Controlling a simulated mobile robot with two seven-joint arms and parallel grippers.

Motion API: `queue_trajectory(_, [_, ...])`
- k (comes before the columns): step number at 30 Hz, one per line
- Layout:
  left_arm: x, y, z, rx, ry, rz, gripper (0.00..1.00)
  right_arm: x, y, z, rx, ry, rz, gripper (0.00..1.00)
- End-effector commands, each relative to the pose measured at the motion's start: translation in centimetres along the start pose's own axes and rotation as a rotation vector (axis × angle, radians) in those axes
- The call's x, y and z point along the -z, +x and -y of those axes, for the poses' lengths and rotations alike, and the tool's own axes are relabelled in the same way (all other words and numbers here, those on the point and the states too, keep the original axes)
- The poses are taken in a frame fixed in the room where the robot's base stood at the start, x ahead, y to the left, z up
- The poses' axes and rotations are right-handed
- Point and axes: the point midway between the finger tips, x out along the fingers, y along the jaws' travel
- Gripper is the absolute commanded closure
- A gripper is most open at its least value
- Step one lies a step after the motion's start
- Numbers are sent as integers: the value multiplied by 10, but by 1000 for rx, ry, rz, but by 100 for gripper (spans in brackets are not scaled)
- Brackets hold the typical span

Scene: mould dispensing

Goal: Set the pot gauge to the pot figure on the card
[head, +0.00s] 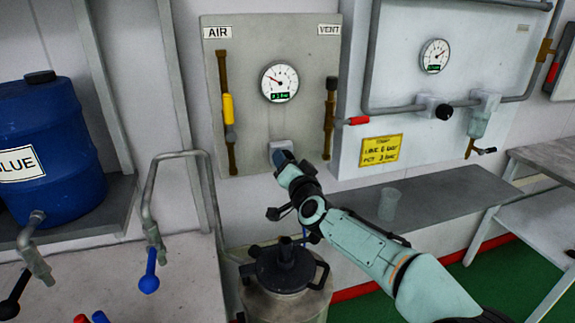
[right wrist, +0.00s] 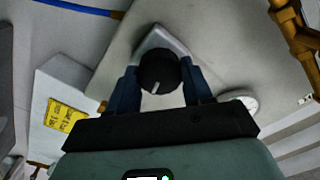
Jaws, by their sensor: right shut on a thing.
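The pot gauge (head: 280,82) is a round white dial on the grey AIR/VENT panel. Its red needle points up and left; its small green readout is too blurred to read surely. My right gripper (head: 283,158) is at the knob mount below this gauge. In the right wrist view its two dark fingers are shut on a black knob (right wrist: 158,72) with a white mark. The head view hides the knob behind the gripper. The yellow card (head: 381,150) hangs to the right; its handwriting seems to read line 6 bar, pot 3 bar. My left gripper is out of view.
A yellow-handled valve (head: 228,108) and a VENT pipe (head: 330,115) flank the gauge. A lidded pot (head: 286,270) stands below my right arm. A second gauge (head: 435,56) is on the right panel. A clear cup (head: 389,204) stands on the grey shelf. A blue drum (head: 50,150) is left.

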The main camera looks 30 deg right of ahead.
Motion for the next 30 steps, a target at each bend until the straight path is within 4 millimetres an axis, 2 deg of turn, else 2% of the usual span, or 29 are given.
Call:
queue_trajectory(11, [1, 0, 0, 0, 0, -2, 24, 2, 0, 0, 1, 4, -4, 80])
queue_trajectory(12, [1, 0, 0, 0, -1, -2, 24, 2, 0, 0, 1, 4, -4, 37])
queue_trajectory(13, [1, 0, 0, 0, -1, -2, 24, 2, 0, 0, 1, 4, -4, 27])
queue_trajectory(14, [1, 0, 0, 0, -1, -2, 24, 2, 0, 0, 1, 4, -4, 24])
queue_trajectory(24, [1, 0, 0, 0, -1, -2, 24, 1, -3, 0, 0, 3, -1, 24])
queue_trajectory(30, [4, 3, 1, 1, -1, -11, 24, 1, -28, 0, 1, 4, -1, 24])
